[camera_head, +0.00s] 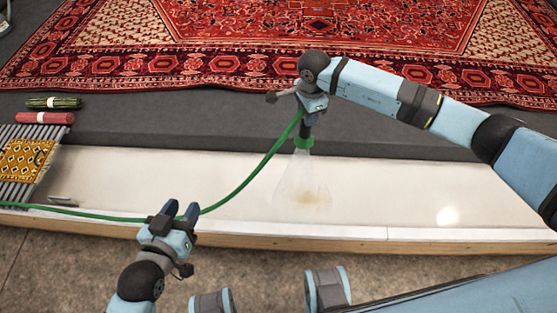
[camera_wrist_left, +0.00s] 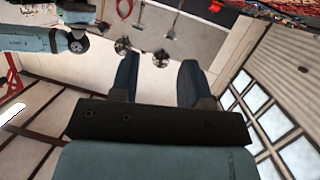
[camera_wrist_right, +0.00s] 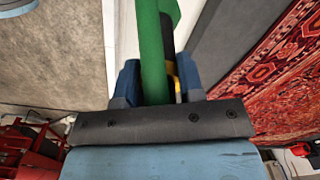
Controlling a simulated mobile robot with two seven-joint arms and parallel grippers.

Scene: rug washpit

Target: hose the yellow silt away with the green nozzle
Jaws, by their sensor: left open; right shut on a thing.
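The green nozzle (camera_head: 304,142) points down over the white pit floor (camera_head: 400,190), with a pale spray cone (camera_head: 296,178) below it. The yellow silt (camera_head: 312,198) is a faint tan patch at the foot of the spray. My right gripper (camera_head: 310,112) is shut on the nozzle; in the right wrist view the green body (camera_wrist_right: 151,50) stands between the fingers. The green hose (camera_head: 245,182) runs from the nozzle down to the left, passing by my left gripper. My left gripper (camera_head: 180,213) is open, its fingers apart and empty in the left wrist view (camera_wrist_left: 158,80).
A large red patterned rug (camera_head: 270,45) lies behind the pit's dark back edge (camera_head: 200,140). At the left, a slatted rack (camera_head: 45,135) bears a yellow patterned mat (camera_head: 22,160), near a red roll (camera_head: 45,118) and a dark green roll (camera_head: 53,103). A wooden front edge (camera_head: 330,244) borders the pit.

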